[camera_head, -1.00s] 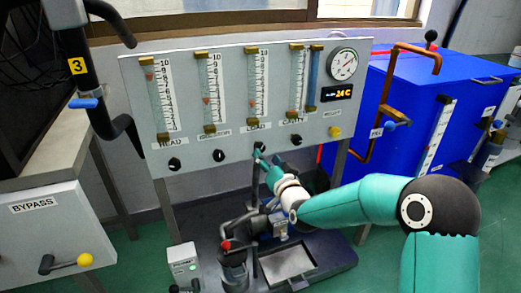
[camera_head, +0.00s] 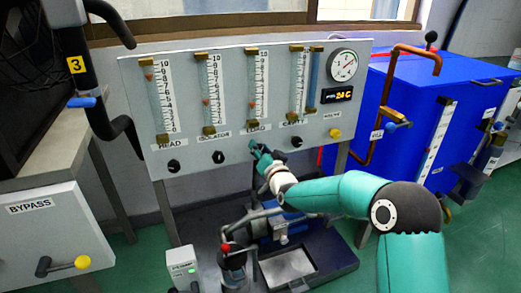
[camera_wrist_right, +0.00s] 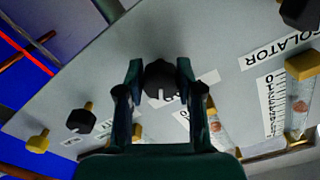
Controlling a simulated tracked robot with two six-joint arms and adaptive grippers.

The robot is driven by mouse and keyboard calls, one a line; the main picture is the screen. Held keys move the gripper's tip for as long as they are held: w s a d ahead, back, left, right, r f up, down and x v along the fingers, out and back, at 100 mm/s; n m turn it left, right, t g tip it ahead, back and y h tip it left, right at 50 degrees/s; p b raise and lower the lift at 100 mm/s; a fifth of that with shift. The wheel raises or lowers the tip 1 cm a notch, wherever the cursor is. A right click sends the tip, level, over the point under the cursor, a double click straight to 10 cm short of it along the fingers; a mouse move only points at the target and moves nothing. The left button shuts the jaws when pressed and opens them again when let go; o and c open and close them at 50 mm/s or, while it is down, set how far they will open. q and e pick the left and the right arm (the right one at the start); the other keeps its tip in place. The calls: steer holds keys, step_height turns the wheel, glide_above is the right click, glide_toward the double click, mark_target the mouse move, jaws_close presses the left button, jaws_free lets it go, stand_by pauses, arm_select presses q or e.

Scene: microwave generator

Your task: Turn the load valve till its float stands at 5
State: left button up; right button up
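In the head view my right gripper (camera_head: 256,149) covers most of the knob. My left gripper is not in view.
The panel also bears the head knob (camera_head: 174,166), isolator knob (camera_head: 218,157), cavity knob (camera_head: 296,142) and a yellow knob (camera_head: 335,133). A blue tank (camera_head: 430,110) with copper pipe (camera_head: 385,85) stands at right. Pipes and a pump (camera_head: 232,258) fill the space below the panel.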

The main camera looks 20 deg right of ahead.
jaws_close()
steer(key=shift+n+b, duration=0.85)
steer(key=shift+n, duration=0.55)
steer(key=shift+n+b, duration=0.55)
steer(key=shift+n, duration=1.15)
steer(key=o, duration=0.6)
jaws_free()
